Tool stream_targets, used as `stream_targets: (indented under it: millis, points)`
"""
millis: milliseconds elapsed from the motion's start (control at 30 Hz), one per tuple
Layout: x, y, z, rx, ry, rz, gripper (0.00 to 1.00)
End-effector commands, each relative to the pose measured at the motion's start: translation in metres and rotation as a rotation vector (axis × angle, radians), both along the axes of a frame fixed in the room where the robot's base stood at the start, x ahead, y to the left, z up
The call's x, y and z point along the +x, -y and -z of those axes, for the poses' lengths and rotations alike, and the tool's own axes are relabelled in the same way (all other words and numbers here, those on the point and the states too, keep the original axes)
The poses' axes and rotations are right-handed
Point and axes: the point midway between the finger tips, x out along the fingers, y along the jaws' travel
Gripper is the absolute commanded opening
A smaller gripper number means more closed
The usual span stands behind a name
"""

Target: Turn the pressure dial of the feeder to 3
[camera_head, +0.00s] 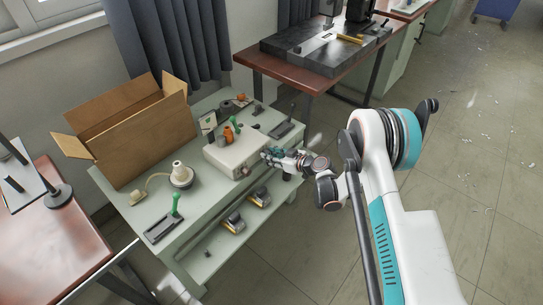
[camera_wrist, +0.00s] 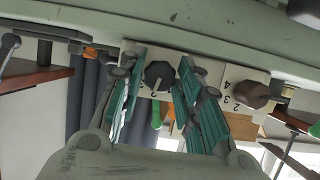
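The feeder (camera_head: 226,150) is a beige box on the pale green table. My gripper (camera_head: 268,157) is at its front face, coming from the right. In the wrist view, which looks upside down, my gripper (camera_wrist: 160,98) has its two teal fingers apart. A dark faceted dial (camera_wrist: 158,75) shows between them, with a gap on each side. A second, brownish dial (camera_wrist: 254,93) is to the right, outside the fingers, with numbers such as 2, 3 and 4 beside it. I cannot tell which is the pressure dial.
An open cardboard box (camera_head: 140,135) stands left of the feeder. Orange and green items sit on the feeder.

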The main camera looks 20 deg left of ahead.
Motion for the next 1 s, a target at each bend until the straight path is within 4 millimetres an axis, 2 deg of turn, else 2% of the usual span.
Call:
stream_targets:
  millis: [33,67,100,467,1000]
  points:
    - [0.0000,0.0000,-0.0001,0.000,0.000,0.000,0.12]
    - [0.0000,0.0000,-0.0001,0.000,0.000,0.000,0.05]
    - [0.0000,0.0000,-0.0001,0.000,0.000,0.000,0.04]
    - [0.0010,0.0003,-0.0002,0.017,-0.041,0.001,0.04]
    - [0.0036,0.0017,0.0007,0.162,-0.392,0.002,0.04]
